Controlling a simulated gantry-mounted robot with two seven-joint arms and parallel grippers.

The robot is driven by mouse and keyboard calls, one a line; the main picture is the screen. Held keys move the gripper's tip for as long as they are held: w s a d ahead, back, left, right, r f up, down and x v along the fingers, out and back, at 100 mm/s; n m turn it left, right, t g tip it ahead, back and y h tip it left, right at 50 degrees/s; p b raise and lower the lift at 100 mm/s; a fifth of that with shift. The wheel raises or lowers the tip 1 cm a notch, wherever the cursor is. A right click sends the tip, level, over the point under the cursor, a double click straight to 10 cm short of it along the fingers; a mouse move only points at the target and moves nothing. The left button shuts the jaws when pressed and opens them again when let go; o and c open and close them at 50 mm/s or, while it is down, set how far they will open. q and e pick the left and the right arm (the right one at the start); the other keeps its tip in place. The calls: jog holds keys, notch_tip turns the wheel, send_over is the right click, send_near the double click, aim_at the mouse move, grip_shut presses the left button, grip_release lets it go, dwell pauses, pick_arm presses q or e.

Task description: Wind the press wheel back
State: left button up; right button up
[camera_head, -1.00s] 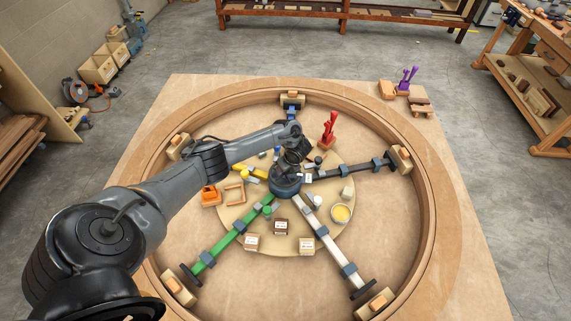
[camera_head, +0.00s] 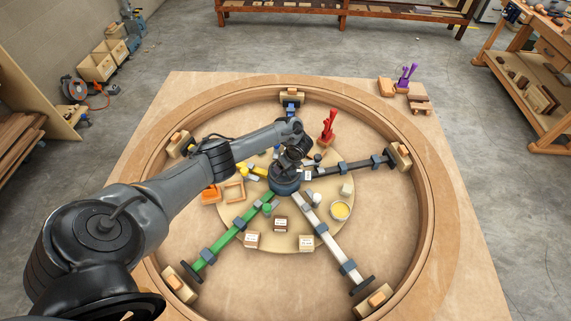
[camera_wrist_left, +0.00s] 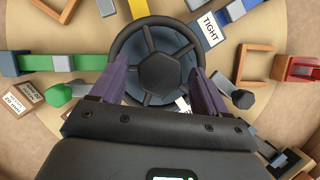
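The press wheel (camera_wrist_left: 165,66) is a dark spoked handwheel, seen from above in the left wrist view, at the centre of the round wooden board. My left gripper (camera_wrist_left: 160,78) has two purple fingers set wide apart, one on each side of the wheel's middle, overlapping its near part. Whether the fingertips touch the wheel is unclear. A white tag reading "TIGHT" (camera_wrist_left: 209,29) lies beside the rim; a second tag is partly hidden below. In the head view my left arm reaches over the blue-grey hub (camera_head: 284,185) and hides most of the wheel. My right gripper is not in view.
Coloured arms radiate from the hub inside the bent wooden ring (camera_head: 428,190), including a green arm (camera_head: 226,240) and a white arm (camera_head: 326,236). A red clamp (camera_head: 327,128), a yellow-filled cup (camera_head: 341,210) and several labelled blocks stand around the hub.

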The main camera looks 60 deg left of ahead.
pick_arm(q)
jog(key=p+v, duration=0.3)
jog(key=v, duration=0.7)
jog(key=shift+d+r+p, duration=0.2)
jog(key=shift+r+p, duration=0.1)
jog(key=shift+r, duration=0.1)
